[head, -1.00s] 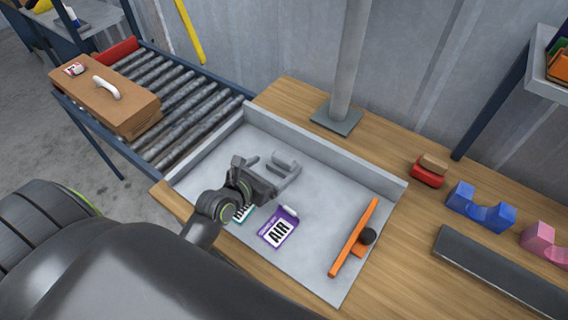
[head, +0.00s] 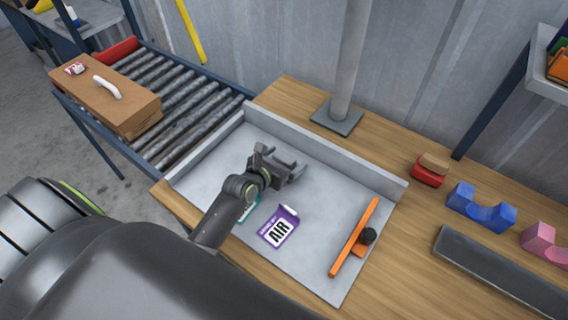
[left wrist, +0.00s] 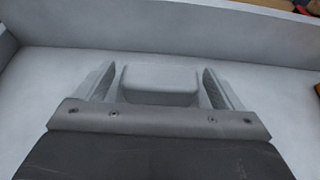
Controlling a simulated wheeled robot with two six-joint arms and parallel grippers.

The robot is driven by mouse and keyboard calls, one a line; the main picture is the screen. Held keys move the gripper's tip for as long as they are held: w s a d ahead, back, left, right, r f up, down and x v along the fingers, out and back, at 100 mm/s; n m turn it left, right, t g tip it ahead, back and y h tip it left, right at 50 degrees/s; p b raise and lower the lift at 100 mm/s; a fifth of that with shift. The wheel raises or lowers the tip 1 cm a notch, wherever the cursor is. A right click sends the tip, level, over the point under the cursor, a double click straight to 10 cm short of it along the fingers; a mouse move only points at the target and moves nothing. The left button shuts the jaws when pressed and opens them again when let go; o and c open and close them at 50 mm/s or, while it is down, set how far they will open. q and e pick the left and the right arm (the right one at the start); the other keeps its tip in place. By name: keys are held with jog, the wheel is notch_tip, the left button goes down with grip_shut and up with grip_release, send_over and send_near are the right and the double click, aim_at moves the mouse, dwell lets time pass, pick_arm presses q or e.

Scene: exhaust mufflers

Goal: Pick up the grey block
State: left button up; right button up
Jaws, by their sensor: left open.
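The grey block shows in the left wrist view (left wrist: 160,82) as a pale, rounded box on the grey tray floor. It lies between the two fingers of my left gripper (left wrist: 160,88), with a narrow gap on each side. In the head view my left gripper (head: 291,169) is open over the place of the block and mostly hides it. Whether the fingers reach down around its sides is hard to tell. My right gripper is not in view.
The grey tray (head: 212,166) has raised walls at the back and left. A purple AIR card (head: 279,227), a teal card (head: 249,208) and an orange bar tool (head: 353,238) lie in it. A metal post (head: 347,70) stands behind. A roller conveyor (head: 185,105) is at left.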

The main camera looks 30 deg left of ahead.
pick_arm(q)
jog(key=shift+c, duration=0.3)
jog(key=c, duration=1.1)
jog(key=shift+o, duration=0.2)
